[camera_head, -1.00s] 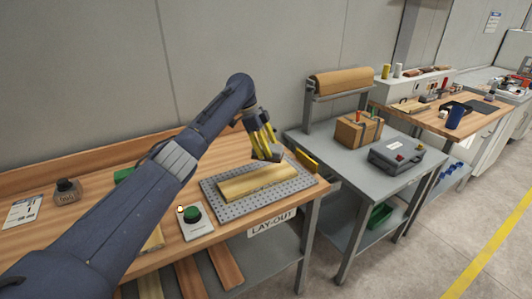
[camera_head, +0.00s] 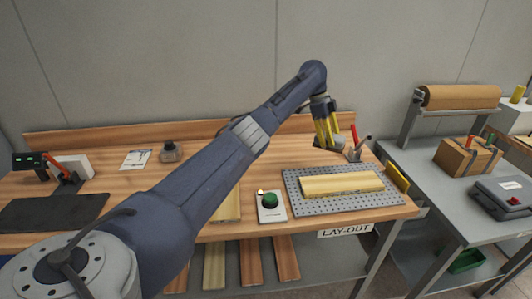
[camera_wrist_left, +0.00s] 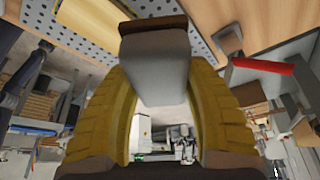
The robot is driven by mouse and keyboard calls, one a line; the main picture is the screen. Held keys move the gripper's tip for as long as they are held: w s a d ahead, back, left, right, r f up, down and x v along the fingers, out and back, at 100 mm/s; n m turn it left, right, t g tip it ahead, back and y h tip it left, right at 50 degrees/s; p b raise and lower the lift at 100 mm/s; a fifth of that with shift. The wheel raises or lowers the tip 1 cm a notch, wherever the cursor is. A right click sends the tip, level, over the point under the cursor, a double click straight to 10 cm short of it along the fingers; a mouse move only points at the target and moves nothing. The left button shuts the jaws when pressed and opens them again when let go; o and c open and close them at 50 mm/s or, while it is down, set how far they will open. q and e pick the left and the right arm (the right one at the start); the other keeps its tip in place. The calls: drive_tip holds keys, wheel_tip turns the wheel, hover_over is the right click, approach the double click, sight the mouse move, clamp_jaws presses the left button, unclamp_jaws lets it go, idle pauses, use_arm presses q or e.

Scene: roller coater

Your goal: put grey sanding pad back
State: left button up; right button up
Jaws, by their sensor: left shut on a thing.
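My left gripper (camera_head: 326,140) is shut on the grey sanding pad (camera_wrist_left: 158,65). The pad is a grey block with a brown edge, held between the yellow fingers in the left wrist view. In the head view the pad is small and mostly blends with the fingertips, just above the back edge of the perforated mat (camera_head: 298,203). A pale wooden board (camera_head: 342,184) lies on the mat. My right gripper is not in view.
An ink bottle (camera_head: 170,151) and a paper card (camera_head: 136,159) lie further left. Bare wood lies behind the mat.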

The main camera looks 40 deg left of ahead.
use_arm(q)
drive_tip(key=s+a+r+n+t+y, duration=0.2)
drive_tip(key=a+r+n+y, duration=0.15)
drive_tip(key=a+n, duration=0.9)
drive_tip(key=s+a+r+n+t+y, duration=0.1)
drive_tip(key=a+r+n+y, duration=0.25)
drive_tip(key=a+n, duration=0.9)
drive_tip(key=a+f+m, duration=0.1)
drive_tip(key=f, duration=0.5)
drive_tip(key=a+f+m, duration=0.2)
drive_tip(key=f, duration=0.5)
drive_tip(key=a+f+m, duration=0.1)
drive_tip(key=f, duration=0.5)
drive_tip(key=shift+a+f+m+h, duration=0.3)
drive_tip(key=shift+f+h, duration=0.05)
drive_tip(key=shift+h, duration=0.05)
drive_tip(key=o, duration=1.2)
drive_tip(key=shift+f, duration=0.15)
drive_tip(key=shift+c, duration=0.2)
drive_tip(key=v, duration=1.2)
